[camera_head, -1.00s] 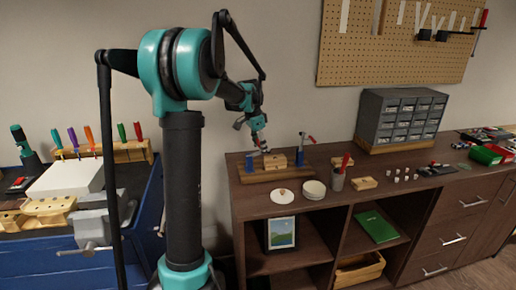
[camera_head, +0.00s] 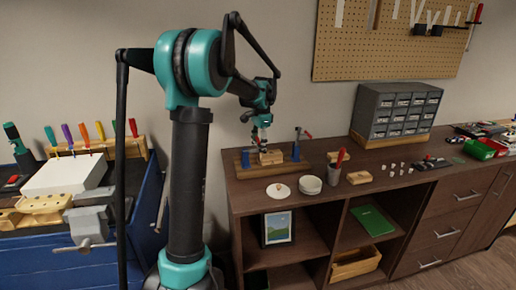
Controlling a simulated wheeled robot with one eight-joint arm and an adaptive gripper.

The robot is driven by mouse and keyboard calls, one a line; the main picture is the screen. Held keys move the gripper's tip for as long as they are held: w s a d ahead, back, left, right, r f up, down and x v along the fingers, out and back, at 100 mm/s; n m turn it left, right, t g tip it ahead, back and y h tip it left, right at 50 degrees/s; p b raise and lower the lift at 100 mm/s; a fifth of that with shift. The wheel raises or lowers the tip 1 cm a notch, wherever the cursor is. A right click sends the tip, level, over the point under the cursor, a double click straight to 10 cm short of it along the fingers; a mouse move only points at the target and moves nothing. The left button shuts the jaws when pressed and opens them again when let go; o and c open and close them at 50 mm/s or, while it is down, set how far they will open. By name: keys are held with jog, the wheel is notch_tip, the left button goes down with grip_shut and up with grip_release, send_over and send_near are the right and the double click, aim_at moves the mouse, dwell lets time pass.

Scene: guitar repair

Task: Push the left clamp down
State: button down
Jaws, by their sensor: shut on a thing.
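The left clamp (camera_head: 245,159) is a small blue post on the left part of a wooden fixture board (camera_head: 240,170). A pale wooden block (camera_head: 271,157) sits on the board between it and the right clamp (camera_head: 296,152), which is also blue and has a red-tipped lever. My gripper (camera_head: 262,134) reaches down from above, over the left part of the board. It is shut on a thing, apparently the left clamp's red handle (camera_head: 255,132). The fingertips and the handle are small and overlap, so the exact contact and lever angle are hard to see.
A round lid (camera_head: 278,192), stacked white dishes (camera_head: 310,185) and a cup with a red tool (camera_head: 333,175) stand in front of the fixture. Small wooden blocks (camera_head: 359,178) lie to the right. A grey drawer cabinet (camera_head: 396,115) stands farther right.

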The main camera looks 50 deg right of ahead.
jog(key=shift+c, duration=2.4)
grip_release()
jog(key=shift+d, duration=0.1)
jog(key=shift+r, duration=0.1)
notch_tip(320, 180, up, 12)
jog(key=shift+s+d, duration=0.3)
jog(key=shift+d, duration=0.15)
